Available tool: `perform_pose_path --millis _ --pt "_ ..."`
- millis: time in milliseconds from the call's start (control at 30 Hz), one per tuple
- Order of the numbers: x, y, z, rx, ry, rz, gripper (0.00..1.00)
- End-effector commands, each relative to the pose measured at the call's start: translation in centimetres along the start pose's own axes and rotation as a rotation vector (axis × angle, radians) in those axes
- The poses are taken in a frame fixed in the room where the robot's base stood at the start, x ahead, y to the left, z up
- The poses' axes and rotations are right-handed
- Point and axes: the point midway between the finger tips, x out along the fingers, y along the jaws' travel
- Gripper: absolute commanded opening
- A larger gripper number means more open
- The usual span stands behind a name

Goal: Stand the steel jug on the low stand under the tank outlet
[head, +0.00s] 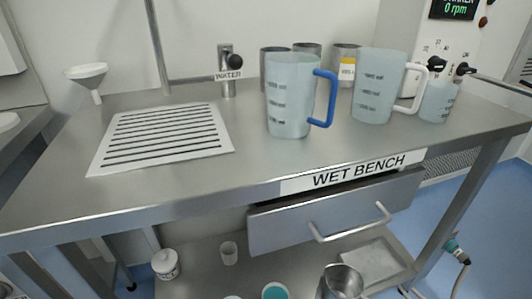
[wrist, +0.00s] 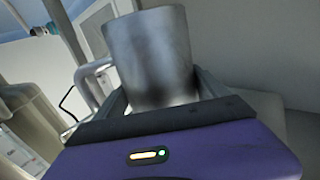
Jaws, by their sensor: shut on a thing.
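In the wrist view, my gripper (wrist: 162,94) is shut on the steel jug (wrist: 148,50), a plain grey metal cylinder between the two fingers. A curved handle (wrist: 92,78) shows at its left side. The jug's base is hidden behind the gripper body, so I cannot tell what is beneath it. In the head view, a steel vessel (head: 341,281) with an open top shows at the bottom edge; I cannot tell whether it is the held jug. I cannot make out the tank outlet or the low stand.
The wet bench (head: 180,190) carries a blue-handled plastic jug (head: 290,100), a white-handled one (head: 377,90), a water tap (head: 227,75) and several steel vessels. A drawer (head: 335,215) hangs below, over a lower shelf. In the wrist view, a metal cylinder (wrist: 30,115) stands left.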

Motion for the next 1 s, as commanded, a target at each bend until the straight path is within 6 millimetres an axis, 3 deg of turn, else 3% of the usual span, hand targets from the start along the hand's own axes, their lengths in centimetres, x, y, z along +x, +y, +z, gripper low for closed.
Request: perform_pose_path --millis 133,633,1000 --pt "0.1 -0.6 -0.6 0.001 0.004 -0.026 0.24" --pt "-1.0 0.1 -5.3 -0.001 0.001 -0.113 0.24" --pt "-3.4 1.0 -11.9 -0.003 0.000 -0.208 0.24"
